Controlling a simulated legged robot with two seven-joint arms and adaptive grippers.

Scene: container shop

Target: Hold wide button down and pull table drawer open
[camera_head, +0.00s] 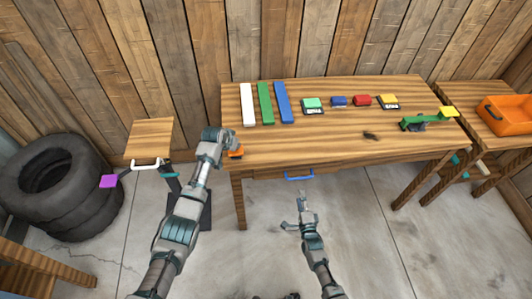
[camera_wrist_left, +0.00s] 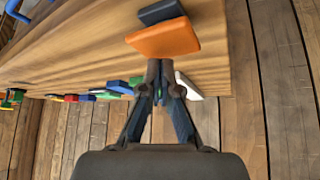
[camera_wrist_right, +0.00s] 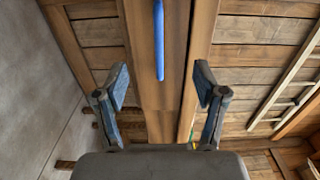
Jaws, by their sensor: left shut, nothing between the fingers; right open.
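The wide orange button (camera_head: 236,153) sits at the front left corner of the table and is partly covered by my left gripper in the head view. The left wrist view shows its orange cap (camera_wrist_left: 165,38) on a dark base. My left gripper (camera_wrist_left: 162,70) is shut and empty, its tips at the button's edge; I cannot tell if they press it. The table drawer (camera_head: 325,165) looks shut, with a blue handle (camera_head: 299,175) on its front. My right gripper (camera_head: 300,207) is open and empty below and in front of the handle. The handle (camera_wrist_right: 159,40) lies between its fingers' directions, beyond the tips.
White, green and blue bars (camera_head: 264,103) and several small coloured blocks stand along the back of the table (camera_head: 320,142). A green tool (camera_head: 425,122) lies at the right. A small side table (camera_head: 150,135) and tires (camera_head: 60,190) stand left. Floor before the drawer is clear.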

